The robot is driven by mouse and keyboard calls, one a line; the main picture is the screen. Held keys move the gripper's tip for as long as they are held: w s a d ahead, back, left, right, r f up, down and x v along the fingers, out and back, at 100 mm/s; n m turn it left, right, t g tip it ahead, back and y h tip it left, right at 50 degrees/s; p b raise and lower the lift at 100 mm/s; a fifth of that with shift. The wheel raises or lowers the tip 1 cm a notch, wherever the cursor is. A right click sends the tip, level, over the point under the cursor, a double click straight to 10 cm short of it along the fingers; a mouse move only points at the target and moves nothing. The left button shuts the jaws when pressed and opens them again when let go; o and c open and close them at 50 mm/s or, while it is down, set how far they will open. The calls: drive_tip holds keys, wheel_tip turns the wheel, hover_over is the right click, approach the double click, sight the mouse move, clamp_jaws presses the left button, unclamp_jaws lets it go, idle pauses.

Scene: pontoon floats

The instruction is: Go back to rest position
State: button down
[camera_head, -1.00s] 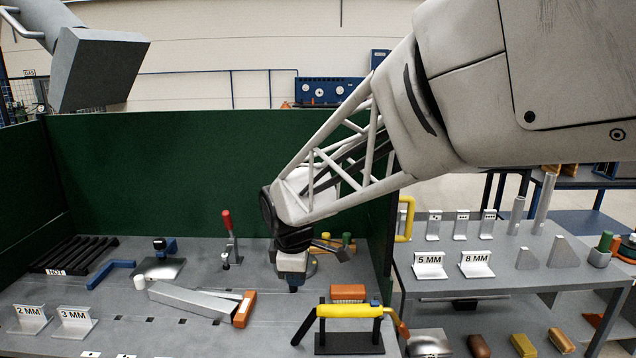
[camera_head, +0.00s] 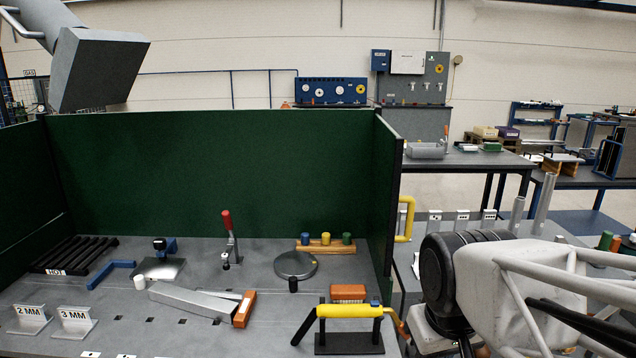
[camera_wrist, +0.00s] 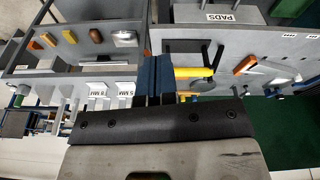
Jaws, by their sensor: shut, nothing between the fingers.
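My arm's end (camera_head: 450,290) stands at the lower right of the head view, in front of the right-hand shelf and outside the green booth. Its fingertips are not clearly visible there. In the wrist view my gripper (camera_wrist: 153,75) shows as two blue fingers close together, shut and empty. The yellow-handled tool (camera_wrist: 195,72) lies past the fingers to the right in that view. No object hangs from my gripper.
The green booth wall (camera_head: 386,190) stands left of my arm. On the booth table are the yellow-handled tool (camera_head: 349,311), a red-handled clamp (camera_head: 229,235), a grey disc (camera_head: 295,264) and metal bars (camera_head: 195,298). A yellow bracket (camera_head: 408,215) sticks out by the wall edge.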

drive_tip(key=s, duration=0.1)
drive_tip(key=s+d+m, duration=0.1)
drive_tip(key=s+f+m, duration=0.1)
drive_tip(key=shift+s+d, duration=0.25)
drive_tip(key=shift+r, duration=0.1)
idle(0.7)
drive_tip(key=w+a+r+n+h, duration=0.1)
drive_tip(key=w+a+n, duration=0.3)
drive_tip(key=w, duration=0.3)
drive_tip(key=w+a+n+h, duration=0.1)
drive_tip(key=w+a+n, duration=0.2)
drive_tip(key=w+n, duration=0.35)
drive_tip(key=w+a+f+n+t+h, duration=0.1)
drive_tip(key=w+a+f+n+t, duration=0.15)
drive_tip(key=w+a+n, duration=0.8)
drive_tip(key=w+a+f+n+t, duration=0.1)
drive_tip(key=a+f+n, duration=0.3)
drive_tip(key=a, duration=1.1)
drive_tip(key=w+a+f+n+t+y, duration=0.1)
drive_tip(key=w+a+f+n, duration=0.2)
drive_tip(key=a, duration=1.2)
drive_tip(key=w+a+f+n+t+y, duration=0.1)
drive_tip(key=a+f+n, duration=0.6)
drive_tip(key=a, duration=0.8)
drive_tip(key=shift+w+a+f+t, duration=0.2)
drive_tip(key=shift+w+f+t, duration=0.25)
drive_tip(key=shift+w+f, duration=0.15)
